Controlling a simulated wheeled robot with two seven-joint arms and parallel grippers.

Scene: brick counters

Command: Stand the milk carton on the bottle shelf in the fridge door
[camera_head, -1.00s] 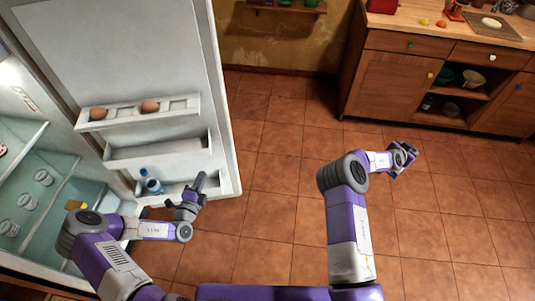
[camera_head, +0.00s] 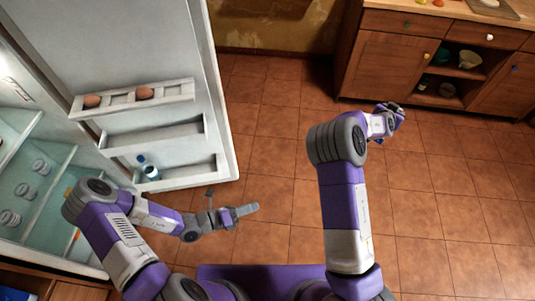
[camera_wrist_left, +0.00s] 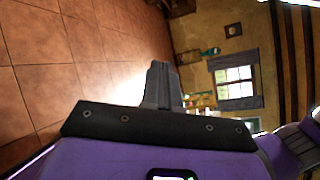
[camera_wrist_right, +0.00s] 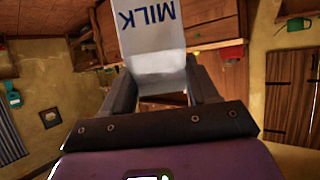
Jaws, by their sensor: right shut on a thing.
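The milk carton (camera_wrist_right: 160,62), white with blue upside-down "MILK" lettering, is between the fingers of my right gripper (camera_wrist_right: 160,92) in the right wrist view. My right gripper (camera_head: 394,110) is shut on it, out over the floor to the right; the carton is not clear in the head view. The fridge door (camera_head: 221,125) stands open at left. Its lowest shelf, the bottle shelf (camera_head: 190,172), holds a blue-and-white bottle (camera_head: 148,169) at its left end; the right part is bare. My left gripper (camera_head: 246,211) is empty, its fingers together, right of and below that shelf.
The upper door shelf (camera_head: 178,94) holds brown eggs (camera_head: 92,101); the middle door shelf (camera_head: 165,138) is empty. Glass fridge shelves (camera_head: 60,155) with jars are at left. A wooden counter (camera_head: 385,60) stands at back right. The tiled floor (camera_head: 270,150) between is clear.

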